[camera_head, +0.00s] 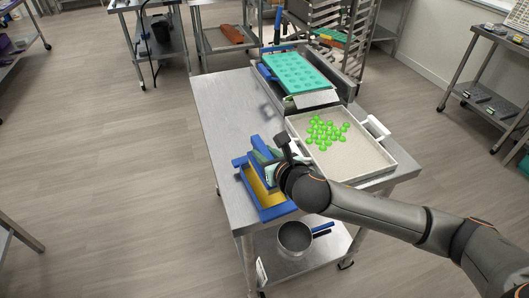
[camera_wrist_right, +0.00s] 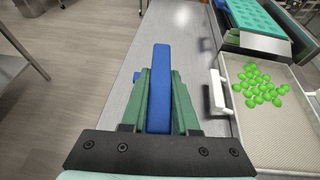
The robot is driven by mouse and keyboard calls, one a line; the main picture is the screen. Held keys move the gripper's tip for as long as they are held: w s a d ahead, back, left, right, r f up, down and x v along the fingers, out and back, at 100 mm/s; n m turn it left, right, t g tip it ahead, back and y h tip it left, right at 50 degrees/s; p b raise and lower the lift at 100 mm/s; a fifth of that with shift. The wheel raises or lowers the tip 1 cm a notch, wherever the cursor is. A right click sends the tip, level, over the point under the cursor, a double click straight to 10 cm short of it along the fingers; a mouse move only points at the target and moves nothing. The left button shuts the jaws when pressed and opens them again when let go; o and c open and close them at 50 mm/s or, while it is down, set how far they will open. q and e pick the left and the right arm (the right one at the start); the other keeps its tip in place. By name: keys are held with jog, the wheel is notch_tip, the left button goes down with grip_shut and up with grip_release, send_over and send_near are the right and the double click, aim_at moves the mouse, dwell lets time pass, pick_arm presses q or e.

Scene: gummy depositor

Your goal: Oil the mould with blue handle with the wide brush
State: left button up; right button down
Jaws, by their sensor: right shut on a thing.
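A teal mould (camera_head: 287,71) with rows of round cavities lies at the back of the steel table, with blue at its left edge; part of it shows in the right wrist view (camera_wrist_right: 255,18). My right gripper (camera_wrist_right: 159,95) is shut on a blue handle (camera_wrist_right: 160,88), apparently the wide brush's, between its green fingers. In the head view, this gripper (camera_head: 270,161) is over a blue tray (camera_head: 272,214) with a yellow-orange inside at the near left of the table. The bristles are hidden, so I cannot tell whether they touch the tray. My left gripper is out of view.
A white-rimmed tray (camera_head: 372,172) with green gummies (camera_head: 326,132) lies right of the gripper. A steel pot (camera_head: 294,238) stands on the lower shelf. A rack (camera_head: 335,30) stands behind the table. The table's left strip (camera_head: 222,110) is clear.

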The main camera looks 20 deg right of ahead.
jog(key=shift+r, duration=2.05)
